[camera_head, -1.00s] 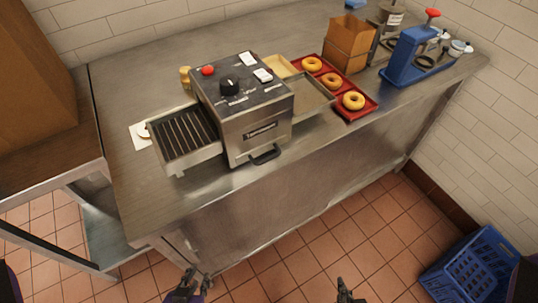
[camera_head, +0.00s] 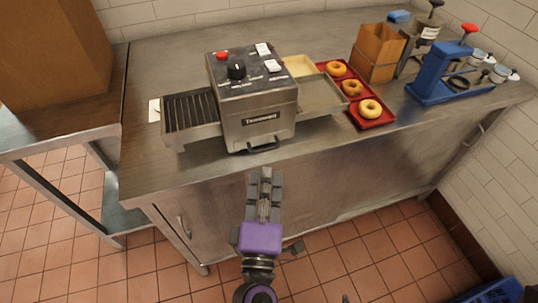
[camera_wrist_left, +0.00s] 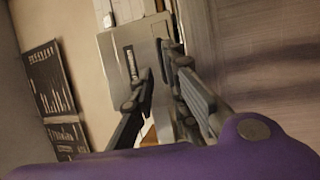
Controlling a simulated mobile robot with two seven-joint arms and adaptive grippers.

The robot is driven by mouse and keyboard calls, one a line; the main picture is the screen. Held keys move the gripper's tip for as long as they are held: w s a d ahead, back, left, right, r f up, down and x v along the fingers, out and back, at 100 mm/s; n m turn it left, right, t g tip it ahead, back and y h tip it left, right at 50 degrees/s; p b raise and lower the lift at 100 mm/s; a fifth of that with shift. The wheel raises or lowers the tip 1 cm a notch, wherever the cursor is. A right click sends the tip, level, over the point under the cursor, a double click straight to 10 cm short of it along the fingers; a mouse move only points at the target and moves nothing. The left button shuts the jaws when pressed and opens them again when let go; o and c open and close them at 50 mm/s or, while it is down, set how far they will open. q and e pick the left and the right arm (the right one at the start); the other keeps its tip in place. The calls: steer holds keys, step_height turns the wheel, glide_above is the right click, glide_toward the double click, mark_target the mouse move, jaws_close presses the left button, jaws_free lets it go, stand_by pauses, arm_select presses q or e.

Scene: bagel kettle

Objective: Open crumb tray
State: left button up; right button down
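The steel toaster (camera_head: 255,118) stands on the counter, with a dark crumb tray handle (camera_head: 263,147) low on its front. The crumb tray itself is hidden inside the body and looks shut. My left gripper (camera_head: 265,177) is in front of the counter edge, just below the handle in the head view, pointing toward the toaster and apart from the handle. Its fingers are spread and empty; the left wrist view shows the gap between them (camera_wrist_left: 158,75), with the toaster (camera_wrist_left: 135,50) ahead. Only a small tip of my right gripper (camera_head: 345,299) shows at the bottom edge.
A ribbed rack (camera_head: 190,112) sticks out left of the toaster, and a steel chute (camera_head: 322,97) right. A red tray (camera_head: 384,121) with bagels, a paper bag (camera_head: 377,52) and a blue slicer-like device (camera_head: 440,75) stand to the right. The counter's front left is clear.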

mark_target(269, 148)
arm_select(q)
steer(key=w, duration=0.1)
steer(key=w+p, duration=0.1)
steer(key=w, duration=0.1)
steer(key=w+r, duration=0.1)
steer(key=w, duration=0.1)
steer(key=shift+w+d+r, duration=0.1)
steer(key=shift+w+d, duration=0.15)
steer(key=shift+d, duration=0.05)
steer(key=shift+w, duration=0.75)
jaws_close()
